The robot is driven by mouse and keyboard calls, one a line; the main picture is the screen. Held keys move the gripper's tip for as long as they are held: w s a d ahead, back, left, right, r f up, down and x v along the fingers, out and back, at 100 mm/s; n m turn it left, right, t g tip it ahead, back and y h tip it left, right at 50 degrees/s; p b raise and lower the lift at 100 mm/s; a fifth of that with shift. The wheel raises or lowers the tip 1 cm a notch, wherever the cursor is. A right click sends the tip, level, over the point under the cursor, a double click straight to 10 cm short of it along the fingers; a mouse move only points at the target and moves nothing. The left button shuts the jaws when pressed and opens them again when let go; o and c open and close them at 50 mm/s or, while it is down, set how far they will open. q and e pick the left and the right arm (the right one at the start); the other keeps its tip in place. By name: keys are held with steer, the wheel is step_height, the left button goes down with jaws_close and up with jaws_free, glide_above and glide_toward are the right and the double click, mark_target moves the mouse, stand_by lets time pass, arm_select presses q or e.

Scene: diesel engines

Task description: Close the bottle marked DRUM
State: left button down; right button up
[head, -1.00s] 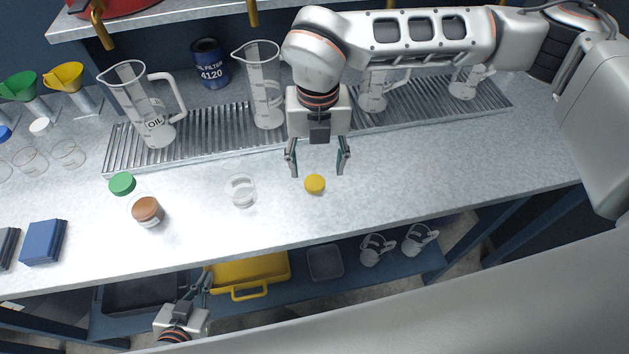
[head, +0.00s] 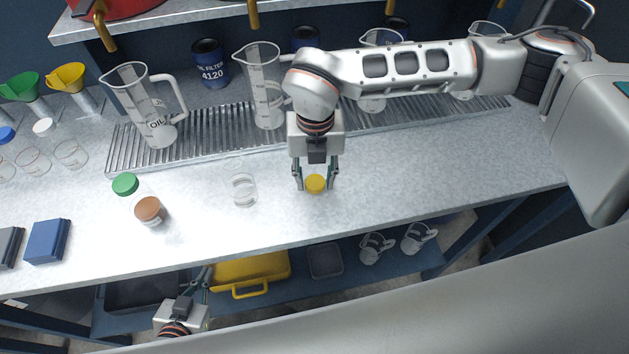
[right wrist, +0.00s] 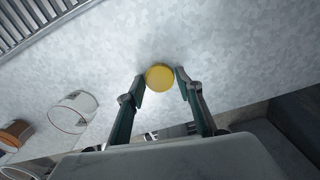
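A yellow cap (head: 316,184) lies on the bench between the fingers of my right gripper (head: 316,187). The right wrist view also shows the yellow cap (right wrist: 159,77) between the open fingertips (right wrist: 160,80), close to both but not clearly gripped. A clear, open, empty-looking jar (head: 243,190) stands to the left of the cap. A jar with brown contents (head: 150,211) stands further left, with a green cap (head: 125,184) beside it. No DRUM marking is readable on any of them. My left gripper (head: 203,282) is low at the front, below the bench top; its fingers overlap.
Measuring jugs (head: 262,85), one marked OIL (head: 147,105), stand on the drain grating (head: 205,137) behind. Blue pads (head: 47,241) and small glass jars (head: 70,154) are at the left. The bench right of the cap (head: 430,165) is clear.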

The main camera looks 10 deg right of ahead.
mark_target(315, 182)
steer(key=shift+r, duration=0.1)
stand_by(0.3)
step_height(315, 182, up, 20)
steer(key=b, duration=0.1)
steer(key=shift+b, duration=0.35)
